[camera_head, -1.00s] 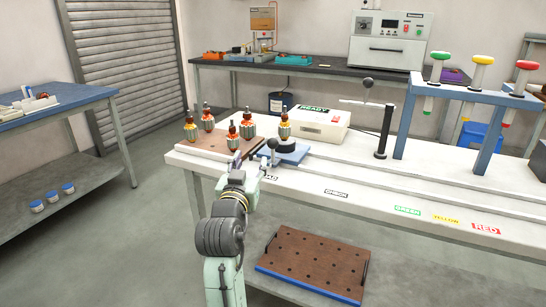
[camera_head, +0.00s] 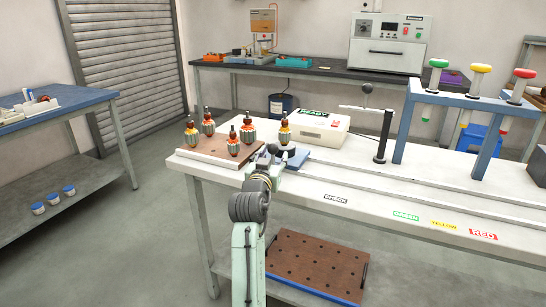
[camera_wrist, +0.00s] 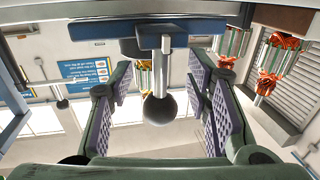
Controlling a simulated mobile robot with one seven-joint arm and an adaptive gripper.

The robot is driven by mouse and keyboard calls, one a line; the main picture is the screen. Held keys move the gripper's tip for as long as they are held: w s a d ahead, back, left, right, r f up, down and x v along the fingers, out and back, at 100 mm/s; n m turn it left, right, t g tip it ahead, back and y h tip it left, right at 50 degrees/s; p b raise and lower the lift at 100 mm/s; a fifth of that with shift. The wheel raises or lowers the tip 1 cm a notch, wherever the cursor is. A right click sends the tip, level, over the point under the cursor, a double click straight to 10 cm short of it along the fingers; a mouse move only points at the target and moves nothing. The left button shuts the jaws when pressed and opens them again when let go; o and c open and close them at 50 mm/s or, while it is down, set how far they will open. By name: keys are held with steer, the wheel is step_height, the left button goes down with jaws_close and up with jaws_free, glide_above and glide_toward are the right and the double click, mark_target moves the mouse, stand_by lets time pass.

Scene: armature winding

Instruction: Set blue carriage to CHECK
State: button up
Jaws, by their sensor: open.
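The blue carriage (camera_head: 297,159) sits at the left part of the rail on the white bench, with an orange-topped armature (camera_head: 284,133) upright on it. The CHECK label (camera_head: 335,198) is on the bench front, to the carriage's right. My gripper (camera_head: 268,156) is at the carriage's near side and partly hides it. In the wrist view, the carriage's blue edge (camera_wrist: 200,27) crosses the top, and its dark ball knob (camera_wrist: 160,108) hangs between my open fingers (camera_wrist: 160,95). Gaps show on both sides of the knob.
A brown board (camera_head: 205,153) with several armatures stands left of the carriage. A READY box (camera_head: 318,126) is behind it. A black post (camera_head: 383,138) and a blue stand (camera_head: 400,140) with coloured knobs are farther right. The bench front beside the CHECK label is clear.

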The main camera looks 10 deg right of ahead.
steer(key=shift+c, duration=0.4)
steer(key=c, duration=0.8)
jaws_close()
steer(key=shift+d, duration=0.1)
